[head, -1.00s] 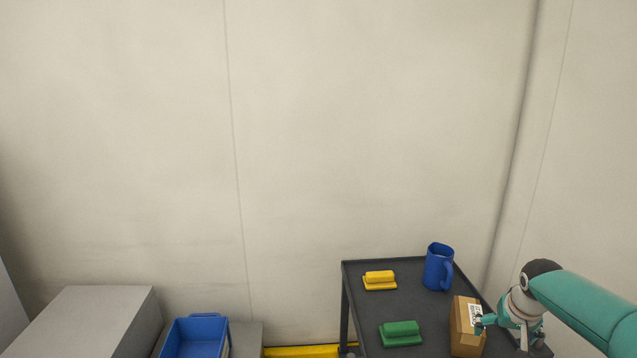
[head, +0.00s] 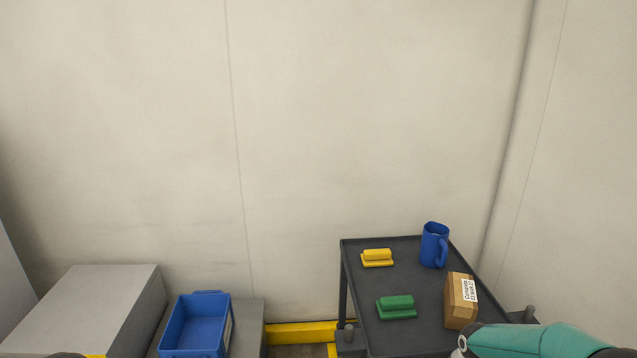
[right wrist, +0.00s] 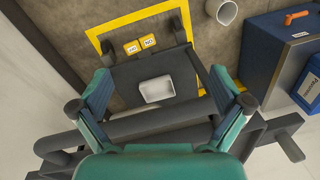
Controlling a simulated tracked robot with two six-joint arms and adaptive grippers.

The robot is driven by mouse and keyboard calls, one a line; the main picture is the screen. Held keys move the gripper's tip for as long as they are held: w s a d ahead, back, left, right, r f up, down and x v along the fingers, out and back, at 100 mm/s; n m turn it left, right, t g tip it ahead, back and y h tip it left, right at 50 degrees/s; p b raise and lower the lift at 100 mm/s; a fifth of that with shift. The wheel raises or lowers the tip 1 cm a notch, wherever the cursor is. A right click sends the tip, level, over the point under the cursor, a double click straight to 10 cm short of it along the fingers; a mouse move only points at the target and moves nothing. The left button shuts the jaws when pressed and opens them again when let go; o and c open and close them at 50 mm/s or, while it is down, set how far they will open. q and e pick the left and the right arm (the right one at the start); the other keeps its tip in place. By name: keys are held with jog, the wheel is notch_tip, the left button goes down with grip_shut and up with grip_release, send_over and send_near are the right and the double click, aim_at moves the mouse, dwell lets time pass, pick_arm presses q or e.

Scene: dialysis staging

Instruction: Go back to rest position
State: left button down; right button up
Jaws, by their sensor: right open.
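My right gripper (right wrist: 160,88) is open and empty in the right wrist view, its two fingers spread wide apart. In the head view only my teal right arm shows at the bottom right corner; its gripper is out of that picture. A cardboard box (head: 459,301) with a white label stands upright on the dark cart (head: 414,281), apart from the visible arm. My left gripper is not in view.
The cart also holds a blue mug (head: 432,246), a yellow block (head: 377,257) and a green block (head: 397,306). A blue bin (head: 190,339) and a grey box (head: 90,300) are at left. A blue cabinet (right wrist: 266,50) shows in the wrist view.

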jog(key=s+a+f+g+y, duration=0.1)
jog(key=s+a+f, duration=0.35)
jog(key=s, duration=0.45)
jog(key=s+a+f+y, duration=0.1)
jog(key=s+a+f, duration=0.2)
jog(key=s+a, duration=0.4)
jog(key=s+a+f+g+y, duration=0.1)
jog(key=s+a+f, duration=0.3)
jog(key=s, duration=0.6)
notch_tip(320, 180, up, 15)
jog(key=w+t+p, duration=0.2)
jog(key=p, duration=1.3)
jog(key=shift+w+d, duration=0.15)
jog(key=shift+w, duration=0.15)
jog(key=shift+r, duration=0.1)
